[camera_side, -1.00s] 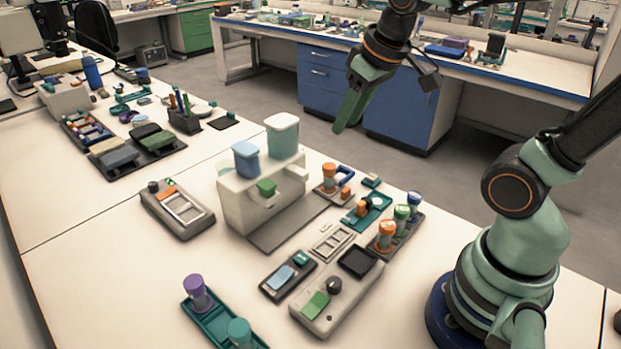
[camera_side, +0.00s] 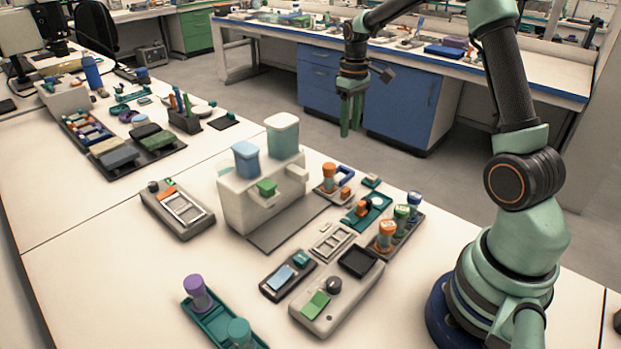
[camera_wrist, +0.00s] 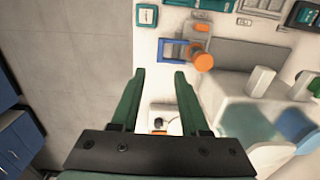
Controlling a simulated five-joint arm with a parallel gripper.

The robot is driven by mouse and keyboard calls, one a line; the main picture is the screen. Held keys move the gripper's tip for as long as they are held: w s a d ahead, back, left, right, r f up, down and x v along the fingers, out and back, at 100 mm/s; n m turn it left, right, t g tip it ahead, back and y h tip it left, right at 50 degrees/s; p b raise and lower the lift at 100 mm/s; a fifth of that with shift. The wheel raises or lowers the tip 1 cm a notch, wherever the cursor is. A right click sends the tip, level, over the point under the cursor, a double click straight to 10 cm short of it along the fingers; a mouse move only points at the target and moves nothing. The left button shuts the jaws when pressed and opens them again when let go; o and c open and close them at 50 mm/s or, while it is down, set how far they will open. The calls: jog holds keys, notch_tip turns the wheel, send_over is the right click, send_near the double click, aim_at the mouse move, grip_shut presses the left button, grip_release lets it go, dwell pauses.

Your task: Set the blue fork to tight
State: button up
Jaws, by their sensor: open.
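The blue fork (camera_side: 346,170) is a small U-shaped piece near the table's far edge, beside an orange-topped post (camera_side: 329,173). In the wrist view the blue fork (camera_wrist: 164,50) lies ahead of my fingertips, its arms pointing toward a round orange knob (camera_wrist: 204,61). How firmly it sits, or whether it touches the post, I cannot tell. My gripper (camera_side: 350,131) hangs pointing down, above and beyond the table's far edge, clear of the fork. In the wrist view my gripper (camera_wrist: 159,72) has two green fingers spread apart with nothing between them.
A teal tray (camera_side: 377,214) and a dark rack (camera_side: 402,241) with capped posts lie to the right. A grey control box (camera_side: 318,318) sits nearer. Air around my gripper is clear.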

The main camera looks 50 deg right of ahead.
aim_at(347, 168)
notch_tip(347, 168, down, 12)
jog(key=shift+r, duration=0.1)
dwell(0.4)
grip_shut()
dwell(1.3)
